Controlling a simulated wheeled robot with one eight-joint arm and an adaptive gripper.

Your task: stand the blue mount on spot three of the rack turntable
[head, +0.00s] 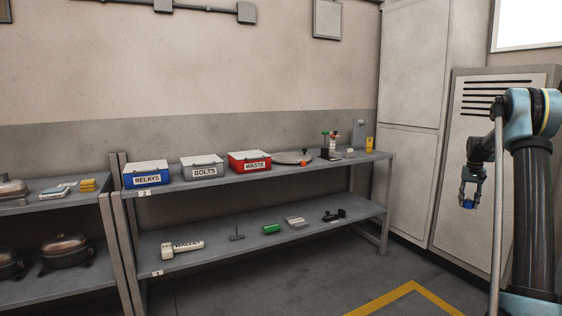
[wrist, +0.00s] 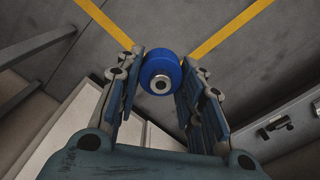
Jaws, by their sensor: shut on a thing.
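The blue mount (wrist: 160,72) is a short blue cylinder with a metal centre, held between the fingertips of my gripper (wrist: 159,84) in the wrist view. In the head view my gripper (head: 470,199) hangs at the right, fingers down, with the blue mount (head: 468,204) at its tips, in the air in front of a grey cabinet. The turntable (head: 292,158) is a flat round disc on the upper shelf of the rack, right of the red WASTE box, with a small orange-red piece at its right edge. Its spot markings are too small to read.
The upper shelf (head: 219,180) also holds RELAYS (head: 146,180), BOLTS (head: 204,173) and WASTE (head: 255,167) boxes, and a green-topped item (head: 325,147) right of the turntable. The lower shelf (head: 200,259) holds several loose parts. The floor before the rack is clear.

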